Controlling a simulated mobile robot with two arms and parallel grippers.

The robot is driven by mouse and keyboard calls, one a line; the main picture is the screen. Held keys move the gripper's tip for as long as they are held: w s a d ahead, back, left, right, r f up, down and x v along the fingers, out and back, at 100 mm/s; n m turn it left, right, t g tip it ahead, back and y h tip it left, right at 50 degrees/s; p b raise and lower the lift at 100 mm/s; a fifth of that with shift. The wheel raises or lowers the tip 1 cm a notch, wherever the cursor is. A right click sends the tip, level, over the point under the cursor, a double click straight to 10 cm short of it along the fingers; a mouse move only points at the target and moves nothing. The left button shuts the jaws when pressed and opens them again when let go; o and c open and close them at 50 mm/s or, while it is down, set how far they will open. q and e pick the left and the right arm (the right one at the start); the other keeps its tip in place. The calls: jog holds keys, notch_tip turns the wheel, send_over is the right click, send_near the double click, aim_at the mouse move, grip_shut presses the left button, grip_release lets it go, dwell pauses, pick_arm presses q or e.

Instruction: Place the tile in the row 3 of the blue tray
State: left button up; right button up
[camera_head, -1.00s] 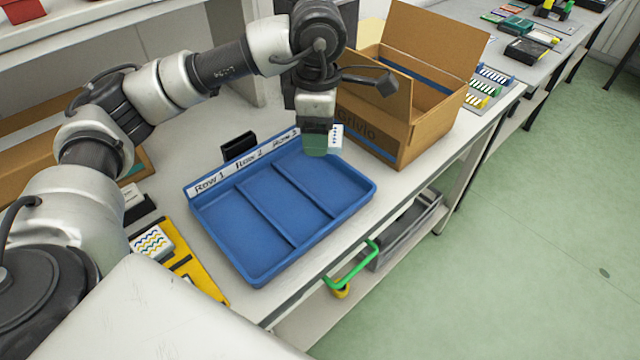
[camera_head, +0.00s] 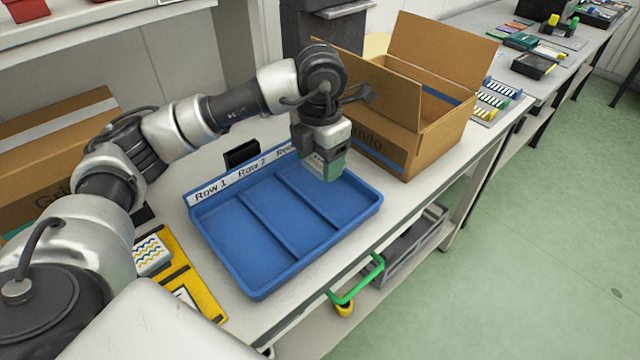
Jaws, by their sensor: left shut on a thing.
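The blue tray (camera_head: 262,288) lies on the white table with three compartments. Its label strip reads Row 1, Row 2 and a partly covered third label. My left gripper (camera_head: 325,170) is over the row 3 compartment, the rightmost one, pointing down. It is shut on the tile (camera_head: 316,166), a small pale piece with a dark pattern, mostly hidden by the fingers. I cannot tell whether the tile touches the tray floor. My right gripper is not in view.
An open cardboard box (camera_head: 400,145) stands close behind and right of the tray. A yellow holder (camera_head: 205,297) with a wavy-patterned tile (camera_head: 151,254) lies at the left. A green handle (camera_head: 358,282) sticks out below the table's front edge.

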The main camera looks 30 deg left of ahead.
aim_at(320, 194)
pick_arm(q)
jog(key=shift+f, duration=3.2)
jog(key=shift+f, duration=0.1)
jog(key=shift+f, duration=0.15)
jog(key=o, duration=1)
notch_tip(320, 194, up, 13)
jog(key=shift+f, duration=0.2)
